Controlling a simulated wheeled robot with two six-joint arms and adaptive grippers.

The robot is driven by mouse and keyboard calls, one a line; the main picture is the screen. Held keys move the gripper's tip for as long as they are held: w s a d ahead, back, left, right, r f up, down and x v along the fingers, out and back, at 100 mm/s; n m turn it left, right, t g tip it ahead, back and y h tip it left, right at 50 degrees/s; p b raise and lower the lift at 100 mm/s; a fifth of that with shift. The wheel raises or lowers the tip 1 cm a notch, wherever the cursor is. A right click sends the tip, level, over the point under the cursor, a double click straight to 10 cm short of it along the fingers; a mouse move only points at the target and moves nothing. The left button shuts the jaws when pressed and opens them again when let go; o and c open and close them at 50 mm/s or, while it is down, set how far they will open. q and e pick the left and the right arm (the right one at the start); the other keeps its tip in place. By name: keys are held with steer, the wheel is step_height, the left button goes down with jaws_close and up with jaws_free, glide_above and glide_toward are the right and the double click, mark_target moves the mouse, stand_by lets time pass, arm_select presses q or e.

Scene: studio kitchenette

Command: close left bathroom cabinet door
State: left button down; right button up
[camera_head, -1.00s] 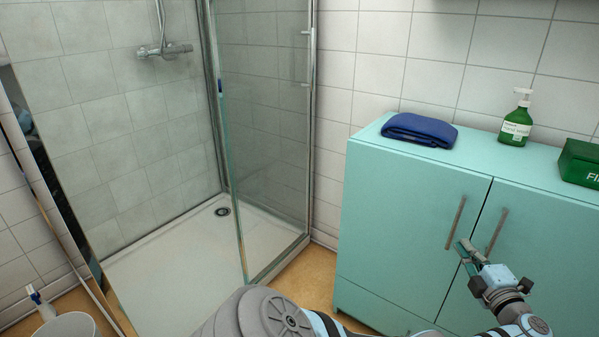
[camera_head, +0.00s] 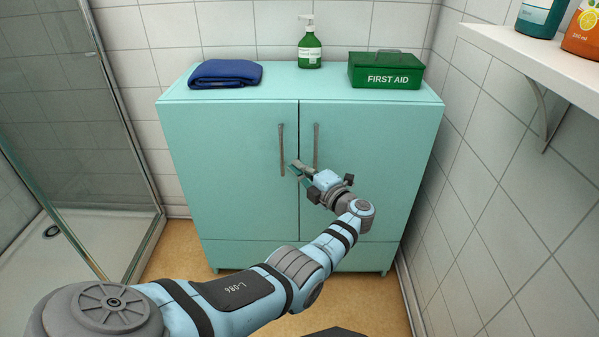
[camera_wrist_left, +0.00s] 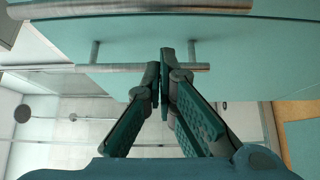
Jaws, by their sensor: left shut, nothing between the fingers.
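The left cabinet door (camera_head: 235,170) is teal and looks flush with the cabinet front, beside the right door (camera_head: 365,160). Its grey vertical handle (camera_head: 282,150) is near the middle seam, next to the right door's handle (camera_head: 315,148). My left gripper (camera_head: 294,168) is shut and empty in front of the doors, by the lower part of the left handle. In the left wrist view, the shut fingertips (camera_wrist_left: 164,58) are near a handle bar (camera_wrist_left: 110,67); I cannot tell whether they touch it. My right gripper is not in view.
A folded blue towel (camera_head: 226,73), a green soap bottle (camera_head: 309,48) and a green first aid box (camera_head: 385,70) stand on the cabinet top. A glass shower screen (camera_head: 90,120) is at the left. A white shelf (camera_head: 540,60) is on the right wall.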

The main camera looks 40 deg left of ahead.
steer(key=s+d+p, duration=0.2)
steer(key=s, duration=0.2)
arm_select(q)
steer(key=w+d+b, duration=0.1)
steer(key=d+b, duration=0.6)
steer(key=d, duration=0.4)
steer(key=shift+d, duration=0.3)
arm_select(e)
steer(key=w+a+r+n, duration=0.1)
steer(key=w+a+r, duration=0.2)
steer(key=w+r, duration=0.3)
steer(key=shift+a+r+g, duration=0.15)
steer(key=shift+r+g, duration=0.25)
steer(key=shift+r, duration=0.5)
